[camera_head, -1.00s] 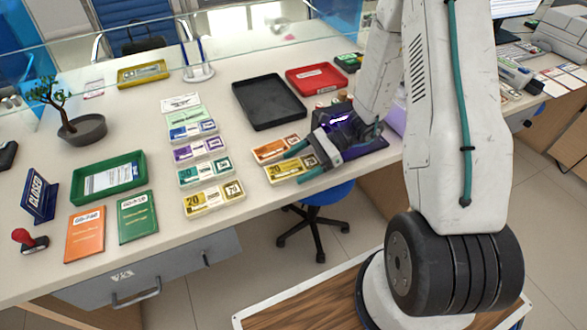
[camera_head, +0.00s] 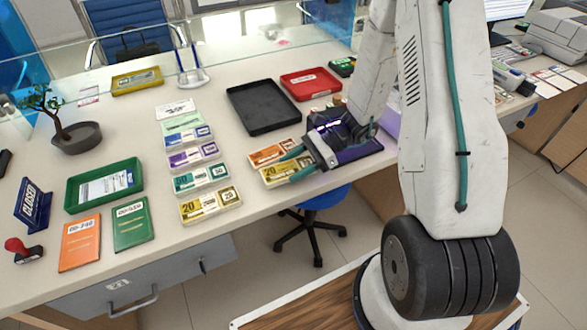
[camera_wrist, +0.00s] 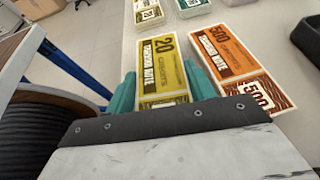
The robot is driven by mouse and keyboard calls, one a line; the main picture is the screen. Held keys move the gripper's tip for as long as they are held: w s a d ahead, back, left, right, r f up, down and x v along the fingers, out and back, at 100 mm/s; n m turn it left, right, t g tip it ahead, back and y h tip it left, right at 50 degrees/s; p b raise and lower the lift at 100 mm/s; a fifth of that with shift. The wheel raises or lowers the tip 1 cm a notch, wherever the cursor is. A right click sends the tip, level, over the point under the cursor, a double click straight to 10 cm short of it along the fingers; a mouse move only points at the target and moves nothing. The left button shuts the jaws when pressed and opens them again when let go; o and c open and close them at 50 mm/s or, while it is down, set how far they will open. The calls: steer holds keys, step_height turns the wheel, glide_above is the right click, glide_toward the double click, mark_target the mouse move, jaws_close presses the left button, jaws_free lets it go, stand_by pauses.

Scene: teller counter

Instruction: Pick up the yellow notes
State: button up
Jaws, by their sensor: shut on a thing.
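A stack of yellow notes (camera_head: 274,175) marked 20 is at the counter's front edge. In the wrist view the yellow notes (camera_wrist: 162,70) lie between the two teal fingers of my gripper (camera_wrist: 160,92). My gripper (camera_head: 298,164) is shut on this stack from its right end, one finger along each long side. I cannot tell whether the stack is clear of the counter. Another yellow stack (camera_head: 208,205) lies at the front of the left column of notes.
Orange 500 notes (camera_head: 268,154) lie right behind the held stack. A black tray (camera_head: 262,106) and a red tray (camera_head: 310,84) are further back. A column of teal (camera_head: 200,179), purple (camera_head: 190,157) and other notes stands left. Counter between column and trays is bare.

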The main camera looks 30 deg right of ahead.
step_height(320, 180, up, 2)
steer(key=shift+r, duration=0.2)
steer(key=s+d, duration=0.3)
steer(key=s, duration=0.4)
steer(key=s+d+r, duration=0.1)
steer(key=s+d, duration=0.3)
steer(key=s, duration=0.3)
steer(key=shift+s+r, duration=0.15)
steer(key=shift+s, duration=0.2)
